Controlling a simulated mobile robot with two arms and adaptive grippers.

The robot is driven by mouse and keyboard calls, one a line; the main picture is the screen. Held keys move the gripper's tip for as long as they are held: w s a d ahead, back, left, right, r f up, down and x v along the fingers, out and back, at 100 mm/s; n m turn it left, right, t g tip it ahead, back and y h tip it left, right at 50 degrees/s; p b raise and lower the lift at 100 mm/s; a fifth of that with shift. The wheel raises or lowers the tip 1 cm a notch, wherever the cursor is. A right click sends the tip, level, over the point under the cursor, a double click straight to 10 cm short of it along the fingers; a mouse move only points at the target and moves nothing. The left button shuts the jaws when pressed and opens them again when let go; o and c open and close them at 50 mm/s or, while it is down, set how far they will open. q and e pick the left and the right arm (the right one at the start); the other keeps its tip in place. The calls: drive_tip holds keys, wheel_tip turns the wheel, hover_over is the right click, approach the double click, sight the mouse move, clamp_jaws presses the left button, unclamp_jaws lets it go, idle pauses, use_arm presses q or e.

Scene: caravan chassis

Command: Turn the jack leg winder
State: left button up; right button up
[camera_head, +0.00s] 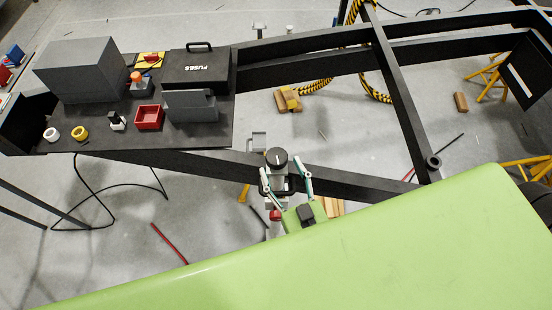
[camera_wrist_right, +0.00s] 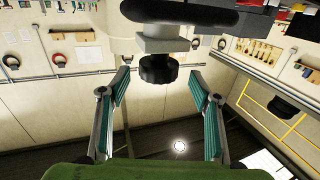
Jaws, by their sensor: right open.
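A dark round knob with a pale mark, apparently the jack leg winder (camera_head: 277,156), shows at the chassis beam in the head view. In the right wrist view a dark knob with a notched rim (camera_wrist_right: 158,70) sits on a grey block under a black part. My right gripper (camera_head: 282,174) is open, its two teal-padded fingers pointing at this spot. In the wrist view the knob appears centred between the open fingers (camera_wrist_right: 160,86), with space on both sides. I cannot tell its exact depth from the fingertips. My left gripper is not in view.
Black chassis beams (camera_head: 352,182) run beside the gripper. A black deck (camera_head: 190,133) at left carries a grey box (camera_head: 80,70), a fuse box (camera_head: 197,72) and a red tray (camera_head: 148,118). Wood blocks (camera_head: 288,101) and yellow stands (camera_head: 490,82) are on the floor.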

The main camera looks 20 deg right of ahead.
drive_tip(key=s, duration=0.7)
drive_tip(key=shift+s+d, duration=0.15)
drive_tip(key=shift+s, duration=0.1)
drive_tip(key=s+f+n+g+y+b, duration=0.1)
drive_tip(key=s+f+g+b, duration=0.25)
drive_tip(key=f, duration=1.35)
drive_tip(key=s+f+n+g+b, duration=0.15)
drive_tip(key=s+f+g, duration=0.3)
drive_tip(key=f, duration=1.25)
use_arm(q)
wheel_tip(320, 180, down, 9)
drive_tip(key=b, duration=0.4)
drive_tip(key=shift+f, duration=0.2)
use_arm(e)
drive_tip(key=s+d+f+g+h, duration=0.1)
drive_tip(key=s+d+f+g, duration=0.3)
drive_tip(key=s+f, duration=0.4)
drive_tip(key=s+d+f+g+h, duration=0.1)
drive_tip(key=s+d+f+g, duration=0.4)
drive_tip(key=s+f, duration=0.4)
wheel_tip(320, 180, down, 2)
drive_tip(key=shift+d+f+m, duration=0.1)
drive_tip(key=shift+d+m, duration=0.25)
drive_tip(key=shift+d, duration=0.1)
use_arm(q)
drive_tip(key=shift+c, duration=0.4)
use_arm(e)
drive_tip(key=shift+s, duration=0.1)
drive_tip(key=shift+c, duration=0.5)
